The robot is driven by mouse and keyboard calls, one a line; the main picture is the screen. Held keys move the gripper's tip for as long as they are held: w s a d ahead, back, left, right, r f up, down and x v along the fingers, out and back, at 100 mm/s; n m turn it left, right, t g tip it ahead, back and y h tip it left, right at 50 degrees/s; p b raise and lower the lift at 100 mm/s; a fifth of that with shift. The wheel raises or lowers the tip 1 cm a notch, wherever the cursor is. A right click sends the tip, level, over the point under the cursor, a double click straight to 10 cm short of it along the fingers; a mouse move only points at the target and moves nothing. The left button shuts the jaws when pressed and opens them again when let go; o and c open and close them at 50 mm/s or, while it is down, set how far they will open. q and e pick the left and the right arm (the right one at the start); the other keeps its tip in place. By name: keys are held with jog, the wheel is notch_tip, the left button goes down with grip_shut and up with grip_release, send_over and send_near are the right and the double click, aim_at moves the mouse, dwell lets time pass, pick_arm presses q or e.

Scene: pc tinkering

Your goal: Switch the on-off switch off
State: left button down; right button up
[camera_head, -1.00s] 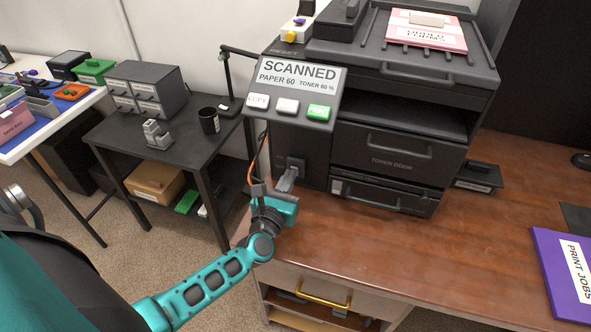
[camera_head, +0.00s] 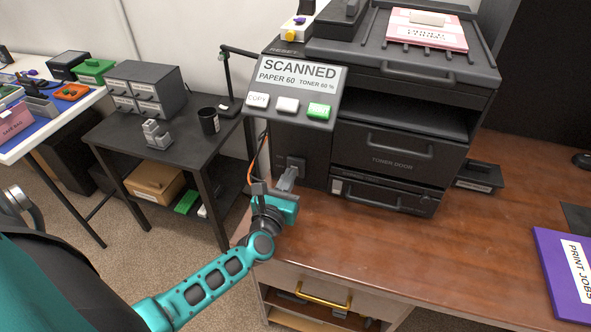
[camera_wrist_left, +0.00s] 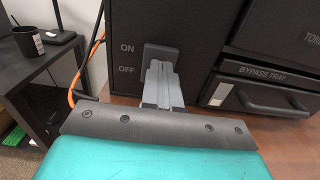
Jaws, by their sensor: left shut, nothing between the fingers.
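The on-off switch (camera_wrist_left: 160,53) is a dark block on the front of the black printer, with ON printed above OFF on its left in the left wrist view. In the head view the switch (camera_head: 296,161) is on the printer's lower left front panel. My left gripper (camera_wrist_left: 160,72) is shut and empty. Its grey fingers point at the switch and overlap its lower part in the left wrist view, level with the OFF label. I cannot tell whether they touch it or which way it is set. The left gripper also shows in the head view (camera_head: 290,174). My right gripper is not in view.
The printer (camera_head: 390,145) stands on a brown wooden desk (camera_head: 440,250). Its display (camera_head: 300,75) reads SCANNED, above several buttons. An orange cable (camera_wrist_left: 84,72) hangs left of the switch. The bypass tray (camera_wrist_left: 265,95) is to the right. A purple folder (camera_head: 550,270) lies at the desk's right.

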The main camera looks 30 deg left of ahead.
pick_arm(q)
jog(key=shift+b+x, duration=0.35)
jog(key=shift+x, duration=0.55)
jog(key=shift+s, duration=0.1)
jog(key=shift+v, duration=0.95)
jog(key=shift+v, duration=2)
jog(key=shift+s, duration=0.1)
jog(key=b+v, duration=0.1)
jog(key=v, duration=1.1)
jog(key=shift+s, duration=0.4)
jog(key=shift+d, duration=0.1)
